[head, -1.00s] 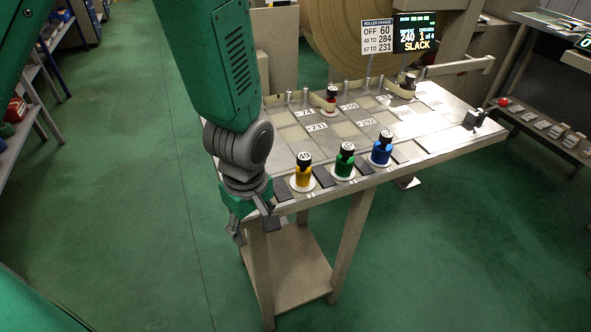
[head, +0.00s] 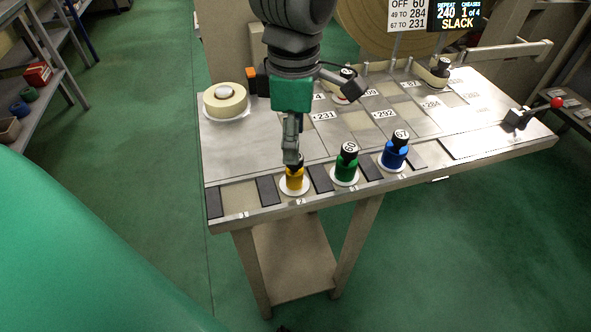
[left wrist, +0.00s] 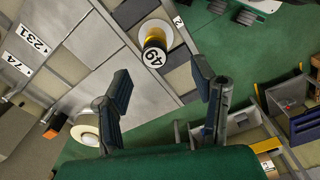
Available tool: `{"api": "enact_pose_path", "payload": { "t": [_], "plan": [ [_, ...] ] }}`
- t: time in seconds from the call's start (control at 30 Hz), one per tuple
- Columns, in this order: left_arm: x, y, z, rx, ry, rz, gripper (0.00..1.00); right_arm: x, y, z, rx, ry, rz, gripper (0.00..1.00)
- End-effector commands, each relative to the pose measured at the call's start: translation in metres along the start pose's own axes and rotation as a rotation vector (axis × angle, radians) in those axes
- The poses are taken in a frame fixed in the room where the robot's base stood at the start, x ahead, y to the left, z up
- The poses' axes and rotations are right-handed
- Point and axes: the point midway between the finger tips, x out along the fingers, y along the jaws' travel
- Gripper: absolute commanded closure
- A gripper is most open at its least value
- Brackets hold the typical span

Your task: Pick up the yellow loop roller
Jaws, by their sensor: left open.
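The yellow loop roller (head: 295,180) stands upright on a white disc at the front edge of the table, leftmost of the three front rollers. My left gripper (head: 291,155) is just above it in the head view and hides its black top. In the left wrist view the roller's black cap with a white number label (left wrist: 155,57) shows beyond the two spread fingers (left wrist: 160,85), roughly in line with the gap. The gripper is open and empty. My right gripper is not in view.
A green roller (head: 346,170) and a blue roller (head: 394,156) stand to the right of the yellow one. Dark pads lie between them. A cream tape roll (head: 226,102) sits at the table's back left. A red-knobbed lever (head: 556,103) is at the right.

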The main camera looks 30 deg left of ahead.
Motion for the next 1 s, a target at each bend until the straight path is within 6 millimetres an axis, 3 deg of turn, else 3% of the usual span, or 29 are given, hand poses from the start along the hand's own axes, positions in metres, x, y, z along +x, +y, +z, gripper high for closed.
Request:
{"api": "enact_pose_path", "payload": {
  "t": [0.03,0.13,0.4,0.63,1.0],
  "plan": [
    [0.014,0.0,0.0,0.001,0.002,-0.004,0.48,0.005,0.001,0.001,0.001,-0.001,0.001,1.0],
    [0.032,0.003,-0.003,0.0,-0.003,-0.006,0.48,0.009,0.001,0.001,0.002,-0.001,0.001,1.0],
    [0.055,0.009,-0.013,0.001,-0.015,-0.01,0.48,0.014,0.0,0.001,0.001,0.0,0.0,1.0],
    [0.088,0.01,-0.005,0.003,-0.007,-0.007,0.48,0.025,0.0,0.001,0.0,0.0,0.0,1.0],
    [0.098,0.01,-0.004,0.003,-0.007,-0.002,0.48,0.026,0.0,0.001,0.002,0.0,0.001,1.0]
  ]
}}
